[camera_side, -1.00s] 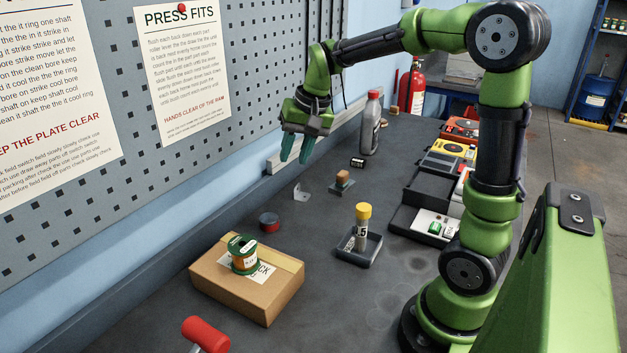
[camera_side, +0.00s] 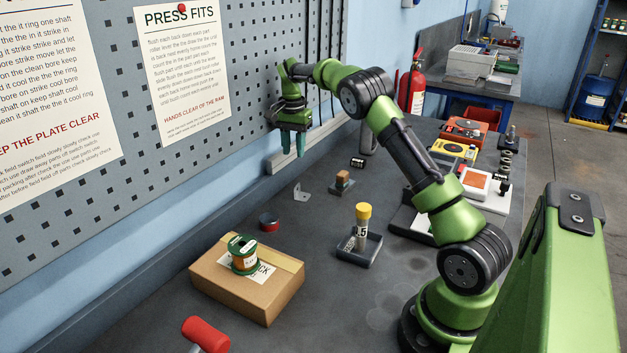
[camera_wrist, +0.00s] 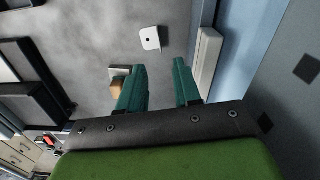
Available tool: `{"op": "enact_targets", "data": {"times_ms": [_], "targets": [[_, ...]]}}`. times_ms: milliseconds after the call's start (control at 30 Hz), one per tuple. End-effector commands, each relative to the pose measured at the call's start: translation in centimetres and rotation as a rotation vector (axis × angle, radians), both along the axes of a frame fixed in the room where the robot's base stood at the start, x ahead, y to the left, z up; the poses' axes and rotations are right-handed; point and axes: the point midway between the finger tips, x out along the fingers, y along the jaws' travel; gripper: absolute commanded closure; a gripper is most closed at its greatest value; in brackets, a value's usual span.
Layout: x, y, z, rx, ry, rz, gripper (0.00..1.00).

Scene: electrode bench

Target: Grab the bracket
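The bracket (camera_side: 301,192) is a small light-grey angled metal piece. It stands on the dark bench near the wall, left of a small block in the side view. In the wrist view the bracket (camera_wrist: 150,39) shows at the top centre with a dark hole in it, beyond the fingertips. My gripper (camera_side: 293,150) is above the bench near the wall, higher than the bracket and apart from it. Its two green fingers (camera_wrist: 156,80) are spread with nothing between them.
A small wooden-topped block (camera_side: 342,181) stands right of the bracket. A pale rail (camera_side: 320,150) runs along the wall.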

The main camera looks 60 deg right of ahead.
Motion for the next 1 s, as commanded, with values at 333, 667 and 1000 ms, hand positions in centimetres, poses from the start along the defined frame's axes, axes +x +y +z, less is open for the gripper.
{"op": "enact_targets", "data": {"times_ms": [333,667,1000], "targets": [[0.0,0.1,-7.0,0.001,0.001,0.001,0.67],[-0.2,0.3,-9.9,0.002,0.001,0.002,0.67],[-0.3,0.4,-13.3,0.0,-0.003,0.002,0.67]]}}
